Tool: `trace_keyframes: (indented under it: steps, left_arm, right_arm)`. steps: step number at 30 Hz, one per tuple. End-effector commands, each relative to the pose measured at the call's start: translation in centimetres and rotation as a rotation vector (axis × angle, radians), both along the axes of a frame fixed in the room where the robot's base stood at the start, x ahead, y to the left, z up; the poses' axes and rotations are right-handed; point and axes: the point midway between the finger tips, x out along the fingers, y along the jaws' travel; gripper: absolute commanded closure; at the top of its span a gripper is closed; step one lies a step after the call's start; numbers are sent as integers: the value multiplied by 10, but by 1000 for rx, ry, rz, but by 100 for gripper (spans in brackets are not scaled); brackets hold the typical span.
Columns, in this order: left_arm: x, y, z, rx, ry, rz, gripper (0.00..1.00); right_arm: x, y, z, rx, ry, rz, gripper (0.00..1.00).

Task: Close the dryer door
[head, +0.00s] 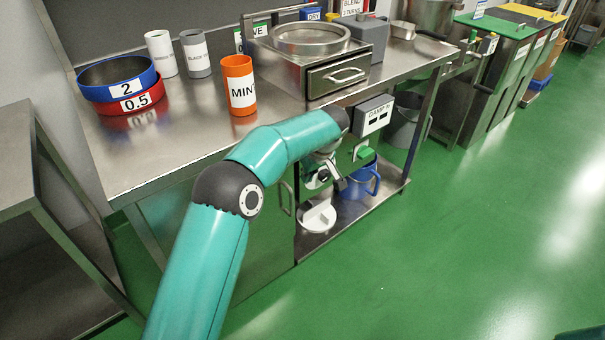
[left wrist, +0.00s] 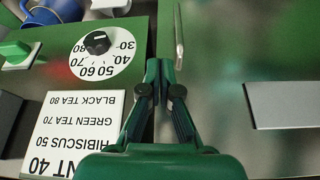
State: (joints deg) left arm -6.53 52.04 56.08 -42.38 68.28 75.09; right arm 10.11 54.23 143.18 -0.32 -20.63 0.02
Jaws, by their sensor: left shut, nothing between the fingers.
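The dryer sits under the steel table. Its door (head: 266,222) has a bar handle (head: 287,198) and looks flush or nearly flush with the front; any small gap is hard to tell. In the left wrist view the handle (left wrist: 179,38) stands on the green front, just beyond my fingertips. My left gripper (head: 338,183) is shut and empty in front of the dryer. In the left wrist view my left gripper (left wrist: 166,66) has its tips by the seam between door and control panel, beside the temperature dial (left wrist: 97,42); contact cannot be told.
A blue jug (head: 361,181) and a white round item (head: 318,216) are on the low shelf, close to my left gripper. The orange mint cup (head: 238,84) stands on the tabletop above. The green floor (head: 400,270) in front is clear.

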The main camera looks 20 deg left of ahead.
Motion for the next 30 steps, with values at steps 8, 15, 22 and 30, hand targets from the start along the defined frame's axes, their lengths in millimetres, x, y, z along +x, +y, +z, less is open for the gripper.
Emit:
trace_keyframes:
  steps: [8,15,22,30]
  left_arm:
    - [-13,-32,31,-1,-3,3,100]
    - [-22,-47,73,0,-1,3,100]
    - [-26,-53,91,-1,1,4,100]
    - [-28,-19,73,3,35,62,100]
  right_arm:
    - [0,0,-4,0,0,0,100]
    - [0,0,6,0,0,0,100]
    - [0,0,10,0,0,0,100]
    - [0,0,9,0,0,0,100]
